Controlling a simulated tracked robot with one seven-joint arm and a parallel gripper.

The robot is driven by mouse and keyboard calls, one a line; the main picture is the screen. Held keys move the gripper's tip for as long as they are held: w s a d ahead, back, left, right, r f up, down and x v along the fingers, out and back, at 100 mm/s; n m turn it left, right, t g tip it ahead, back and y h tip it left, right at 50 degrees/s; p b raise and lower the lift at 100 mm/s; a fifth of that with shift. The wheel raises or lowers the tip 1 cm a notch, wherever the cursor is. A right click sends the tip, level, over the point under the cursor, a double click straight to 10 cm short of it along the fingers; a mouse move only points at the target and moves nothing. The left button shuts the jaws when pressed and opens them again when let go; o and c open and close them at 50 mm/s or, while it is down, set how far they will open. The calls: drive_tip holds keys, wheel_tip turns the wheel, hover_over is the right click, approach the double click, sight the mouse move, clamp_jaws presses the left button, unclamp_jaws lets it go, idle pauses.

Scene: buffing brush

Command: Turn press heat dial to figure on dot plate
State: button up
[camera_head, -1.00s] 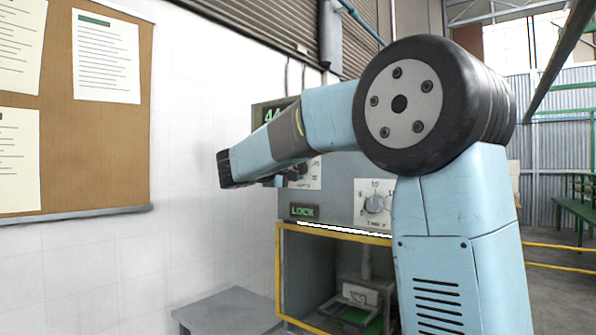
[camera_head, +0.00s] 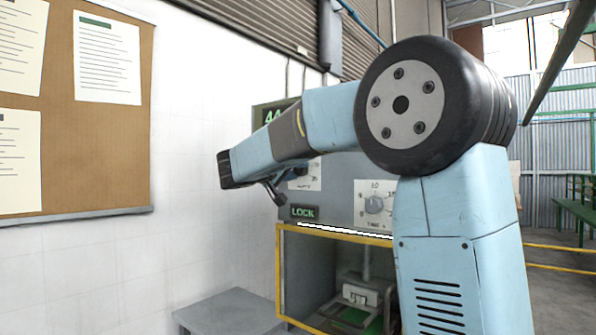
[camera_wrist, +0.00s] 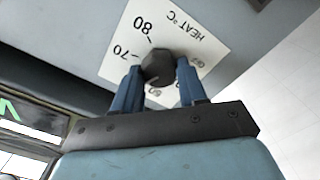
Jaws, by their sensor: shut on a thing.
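The heat dial (camera_wrist: 157,66) is a dark faceted knob on a white scale plate (camera_wrist: 190,28) marked "HEAT °C". In the wrist view the plate is upside down and tilted, with 70 and 80 readable and other marks partly hidden. My gripper (camera_wrist: 159,70) has its two blue fingers on either side of the knob, shut on it. I cannot make out a pointer on the knob. I cannot identify a dot plate in either view.
The press front carries a time dial (camera_head: 374,205), a green LOCK display (camera_head: 302,212) and a partly covered green number display (camera_head: 272,116). Below is a yellow-edged opening (camera_head: 335,232). A grey stand (camera_head: 228,312) is at lower left. A corkboard (camera_head: 108,150) hangs on the wall.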

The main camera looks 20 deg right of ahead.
drive_tip(key=shift+w+a+f+m, duration=0.1)
drive_tip(key=shift+f+m, duration=0.2)
drive_tip(key=shift+m, duration=0.1)
drive_tip(key=o, duration=0.8)
drive_tip(key=shift+o, duration=1.3)
drive_tip(key=shift+r, duration=0.2)
drive_tip(key=v, duration=1.3)
drive_tip(key=shift+s+a, duration=0.25)
drive_tip(key=shift+a, duration=0.05)
